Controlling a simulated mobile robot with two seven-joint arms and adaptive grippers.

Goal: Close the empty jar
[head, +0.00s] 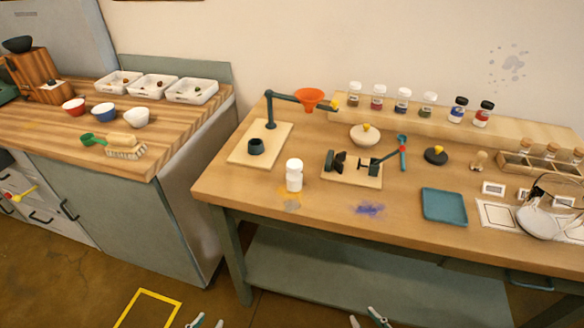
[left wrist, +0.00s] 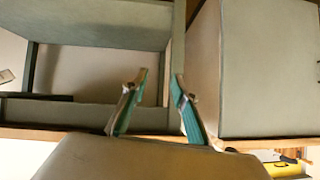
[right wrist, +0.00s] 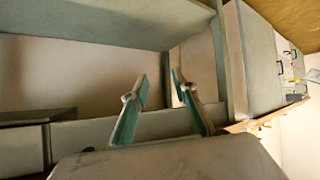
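A white bottle-like jar (head: 294,175) stands upright near the table's front left. I cannot tell which jar is empty. My left gripper (head: 207,322) and right gripper (head: 367,319) show only as fingertips at the bottom edge of the head view, low in front of the table. Both are open and empty in the left wrist view (left wrist: 160,76) and right wrist view (right wrist: 157,78).
A counter with bowls (head: 104,112) stands left. The front middle tabletop is mostly clear.

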